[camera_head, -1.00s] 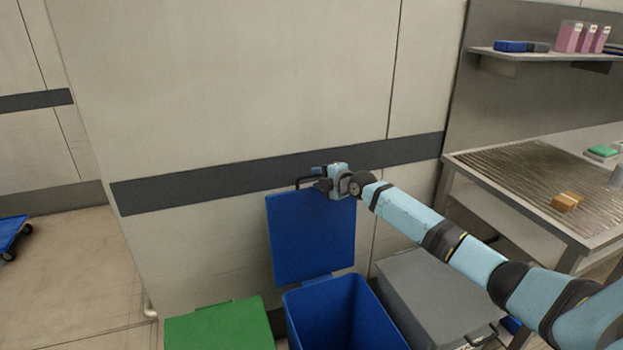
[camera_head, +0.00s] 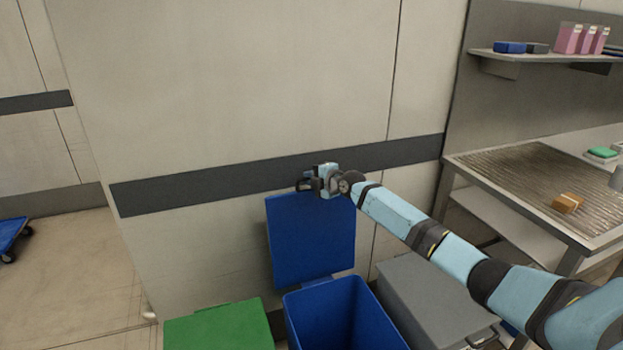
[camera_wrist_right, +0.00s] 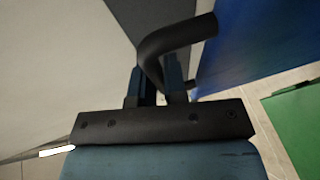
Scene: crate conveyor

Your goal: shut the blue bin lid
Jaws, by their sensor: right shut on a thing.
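The blue bin (camera_head: 345,312) stands on the floor against the wall, its mouth open. Its blue lid (camera_head: 312,240) stands upright behind it, close to the wall. A dark handle (camera_head: 302,186) is at the lid's top edge. My right gripper (camera_head: 311,185) is at that top edge, shut on the handle. In the right wrist view the dark bent handle (camera_wrist_right: 180,38) lies across the fingers (camera_wrist_right: 163,85), and part of the blue lid (camera_wrist_right: 255,45) shows at upper right. The grip partly hides the handle. My left gripper is not in view.
A green-lidded bin (camera_head: 220,328) stands left of the blue bin and a grey-lidded bin (camera_head: 430,300) right of it. A work table (camera_head: 540,185) with a shelf above is at right. A blue cart (camera_head: 10,238) is at far left.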

